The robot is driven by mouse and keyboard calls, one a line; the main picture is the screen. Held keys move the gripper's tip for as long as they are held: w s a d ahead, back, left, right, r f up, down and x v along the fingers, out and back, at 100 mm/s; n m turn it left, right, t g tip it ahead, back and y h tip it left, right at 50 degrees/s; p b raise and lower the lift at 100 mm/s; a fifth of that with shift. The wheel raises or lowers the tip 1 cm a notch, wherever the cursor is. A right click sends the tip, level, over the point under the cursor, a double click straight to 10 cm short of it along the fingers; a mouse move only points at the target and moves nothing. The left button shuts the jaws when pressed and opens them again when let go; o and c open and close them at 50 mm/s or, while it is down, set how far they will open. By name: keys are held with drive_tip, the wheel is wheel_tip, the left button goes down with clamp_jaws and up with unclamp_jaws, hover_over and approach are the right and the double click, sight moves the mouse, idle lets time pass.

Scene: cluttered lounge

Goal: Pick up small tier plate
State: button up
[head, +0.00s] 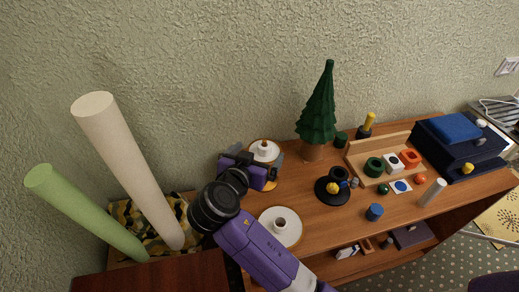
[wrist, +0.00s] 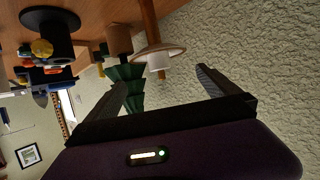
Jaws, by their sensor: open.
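A small round white plate with a wooden rim and a short raised centre (head: 265,146) stands on the wooden table near the wall. In the wrist view a plate (wrist: 160,50) shows edge-on, upside down, ahead of and between the fingertips. My gripper (head: 252,158) is at the near side of this plate and partly hides it; it also shows in the wrist view (wrist: 163,80). Its fingers are apart, with nothing held. A larger white plate (head: 292,217) with a hollow centre lies nearer, beside my arm. Whether the fingers touch the small plate I cannot tell.
A green toy tree (head: 317,115) stands right of the small plate. A black round stand (head: 323,196), blue cylinder (head: 375,212), wooden tray (head: 357,171) and dark blue box (head: 440,150) are further right. Tall white (head: 135,175) and green (head: 90,218) rolls stand left. The wall is close behind.

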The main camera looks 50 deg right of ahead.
sight(263, 150)
drive_tip(key=p+x, duration=0.2)
drive_tip(key=x, duration=0.5)
drive_tip(key=shift+w+f, duration=0.1)
drive_tip(key=shift+f, duration=0.15)
drive_tip(key=shift+c, duration=0.4)
drive_tip(key=shift+f, duration=0.15)
clamp_jaws()
